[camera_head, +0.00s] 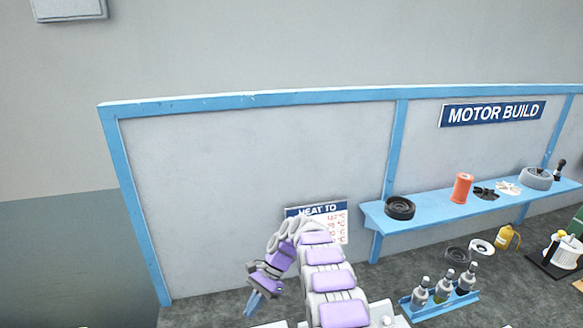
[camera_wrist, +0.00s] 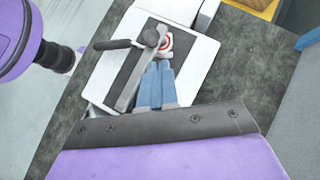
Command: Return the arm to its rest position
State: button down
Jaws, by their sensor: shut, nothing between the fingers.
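My arm, with purple and grey links, rises from the bottom middle of the head view and bends over to the left. My gripper (camera_head: 252,305) hangs at its end with blue fingers pointing down, in front of the wall panel. In the wrist view the blue fingers (camera_wrist: 156,72) lie side by side, closed, with nothing held between them. Beyond them is a white plate (camera_wrist: 198,62) with a dark pad and a grey lever-like fixture (camera_wrist: 150,38) with a red ring. The fingers overlap the fixture in the picture; I cannot tell whether they touch it.
A blue shelf (camera_head: 432,212) on the right holds a black ring (camera_head: 399,208), an orange spool (camera_head: 462,188) and other motor parts. Below stand bottles in a blue rack (camera_head: 440,307) and a yellow container (camera_head: 503,237). A sign (camera_head: 300,212) is partly behind my arm.

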jog(key=s+d+r+n+t+h+b, duration=0.2)
jog(key=s+d+r+n+t+b, duration=0.15)
jog(key=s+d+r, duration=1.05)
jog(key=s+d+n+h+b, duration=0.1)
jog(key=s+d, duration=0.3)
jog(key=s, duration=0.5)
jog(key=s+d+f+n+t+h+b, duration=0.1)
jog(key=s+d, duration=0.3)
jog(key=s, duration=0.5)
jog(key=s+d+f+n+h+b, duration=0.1)
jog(key=s+d+n+b, duration=0.1)
jog(key=s, duration=0.7)
jog(key=d+b, duration=0.1)
jog(key=d, duration=0.1)
jog(key=shift+s+d+f+h, duration=0.2)
jog(key=shift+s+d+h, duration=0.1)
jog(key=shift+s+h, duration=0.1)
jog(key=shift+w+t, duration=0.1)
jog(key=shift+t, duration=0.15)
